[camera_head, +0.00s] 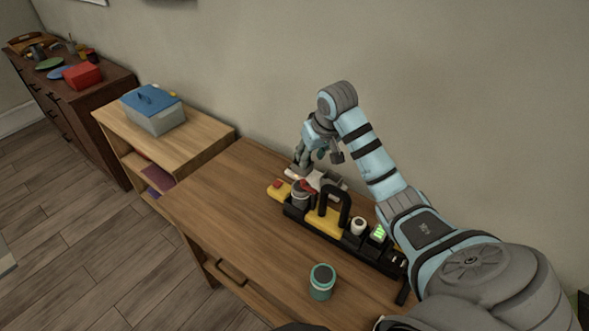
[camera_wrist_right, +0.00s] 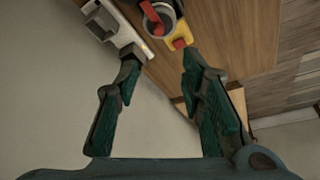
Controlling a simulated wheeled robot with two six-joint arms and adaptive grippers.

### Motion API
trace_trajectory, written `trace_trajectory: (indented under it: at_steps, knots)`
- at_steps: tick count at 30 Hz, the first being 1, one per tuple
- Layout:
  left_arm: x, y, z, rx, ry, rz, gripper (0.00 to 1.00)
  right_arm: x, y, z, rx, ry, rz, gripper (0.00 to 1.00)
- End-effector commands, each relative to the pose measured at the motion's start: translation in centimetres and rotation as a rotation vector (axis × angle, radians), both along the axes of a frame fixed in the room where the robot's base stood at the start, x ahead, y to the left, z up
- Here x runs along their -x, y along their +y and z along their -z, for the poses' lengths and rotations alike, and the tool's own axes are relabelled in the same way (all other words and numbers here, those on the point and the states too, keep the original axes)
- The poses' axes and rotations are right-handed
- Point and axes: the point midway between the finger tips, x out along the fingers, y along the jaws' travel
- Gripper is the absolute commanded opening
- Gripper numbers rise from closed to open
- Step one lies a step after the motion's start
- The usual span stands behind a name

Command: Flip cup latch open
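A black and yellow device (camera_head: 325,222) stands on the wooden table near the wall. At its far left end is a grey cup (camera_head: 298,200) with a red latch (camera_head: 306,185) across its top. In the right wrist view the cup (camera_wrist_right: 177,10) and red latch (camera_wrist_right: 152,17) lie at the top edge, partly cut off, beyond the fingertips. My right gripper (camera_head: 318,162) hangs just behind and above the cup. In the wrist view its fingers (camera_wrist_right: 160,64) are spread apart with nothing between them. I cannot tell if a finger touches anything. My left gripper is out of view.
A white part (camera_head: 318,178) sits behind the cup, close to my right gripper. A black arched handle (camera_head: 336,208) rises mid-device. A teal-banded jar (camera_head: 321,281) stands in front. The table's left part (camera_head: 225,190) is clear. A blue-lidded box (camera_head: 153,108) stands on a side shelf.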

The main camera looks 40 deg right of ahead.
Motion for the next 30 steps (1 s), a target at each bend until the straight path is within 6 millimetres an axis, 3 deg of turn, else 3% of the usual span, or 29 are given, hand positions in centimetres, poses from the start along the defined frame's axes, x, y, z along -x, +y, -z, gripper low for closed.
trace_trajectory:
  at_steps: [5, 15, 20, 27, 30]
  knots:
    - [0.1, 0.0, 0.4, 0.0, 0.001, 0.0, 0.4, -1.0, -0.2, 3.1, -0.004, 0.005, 0.001, 0.36]
    - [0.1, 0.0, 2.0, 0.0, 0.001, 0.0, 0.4, -4.2, -1.0, 11.7, -0.002, 0.005, 0.003, 0.36]
    - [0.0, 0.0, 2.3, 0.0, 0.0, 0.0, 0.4, -4.9, -1.2, 13.2, 0.0, 0.003, 0.002, 0.36]
    - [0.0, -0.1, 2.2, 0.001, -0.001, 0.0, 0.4, -5.0, -1.2, 13.2, 0.0, 0.001, 0.001, 0.36]
    - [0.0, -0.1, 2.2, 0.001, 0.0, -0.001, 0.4, -5.0, -1.2, 13.2, 0.0, 0.001, 0.001, 0.21]
